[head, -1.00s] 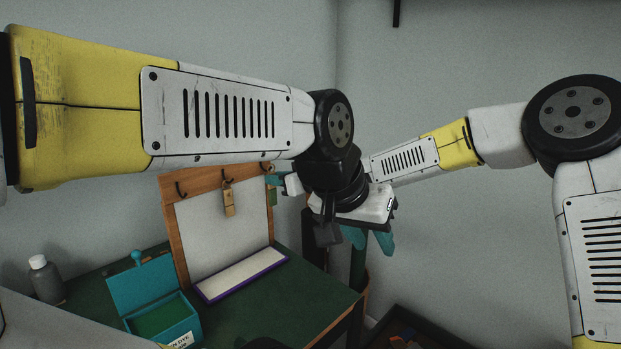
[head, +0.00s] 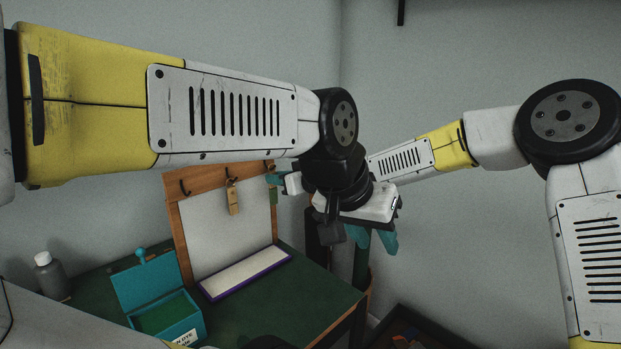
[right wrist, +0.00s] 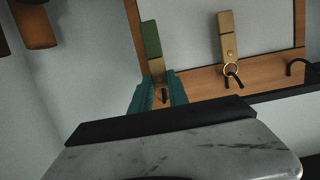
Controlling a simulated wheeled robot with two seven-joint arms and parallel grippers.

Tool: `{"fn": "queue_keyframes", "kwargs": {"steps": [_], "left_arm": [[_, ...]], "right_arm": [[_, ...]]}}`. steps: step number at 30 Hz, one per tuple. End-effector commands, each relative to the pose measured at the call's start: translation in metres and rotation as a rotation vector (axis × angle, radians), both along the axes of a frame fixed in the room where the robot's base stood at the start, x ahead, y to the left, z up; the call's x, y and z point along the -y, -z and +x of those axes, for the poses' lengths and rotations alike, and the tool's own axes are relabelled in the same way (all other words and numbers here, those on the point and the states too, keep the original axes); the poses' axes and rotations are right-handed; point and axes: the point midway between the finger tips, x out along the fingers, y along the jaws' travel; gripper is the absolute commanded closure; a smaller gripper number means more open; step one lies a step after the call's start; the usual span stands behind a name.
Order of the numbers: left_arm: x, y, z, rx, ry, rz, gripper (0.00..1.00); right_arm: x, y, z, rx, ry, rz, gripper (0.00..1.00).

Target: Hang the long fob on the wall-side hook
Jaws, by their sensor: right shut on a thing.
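A green fob (head: 272,196) with a tan end is between the teal fingers of my right gripper (right wrist: 158,84), which is shut on it; the fob also shows in the right wrist view (right wrist: 151,40). It is at the rail's right end in the head view, beside the end hook (right wrist: 165,96). I cannot tell whether its ring is around that hook. A tan fob (head: 233,200) hangs by a ring from the middle hook (right wrist: 233,77). The far-left hook (head: 185,188) is empty. My left gripper (head: 375,246) is open and empty, right of the board.
The wood-framed board (head: 222,235) stands on a green table (head: 275,305). A purple-edged white tray (head: 245,273) lies before it. An open teal box (head: 180,322) and a grey bottle (head: 50,275) stand left. A dark bin (head: 405,335) is low at right.

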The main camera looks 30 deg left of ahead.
Motion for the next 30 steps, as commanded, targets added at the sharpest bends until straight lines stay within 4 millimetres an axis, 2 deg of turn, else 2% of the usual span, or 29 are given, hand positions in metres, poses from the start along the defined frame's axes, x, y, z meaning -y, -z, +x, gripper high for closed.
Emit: {"fn": "queue_keyframes", "kwargs": {"steps": [20,30], "left_arm": [[0.0,0.0,0.0,0.0,0.0,0.0,0.64],[0.0,0.0,0.0,0.0,0.0,0.0,0.64]], "right_arm": [[-0.017,0.009,0.005,0.0,0.0,0.0,1.0],[-0.018,0.009,0.005,0.0,0.0,0.0,1.0]]}}
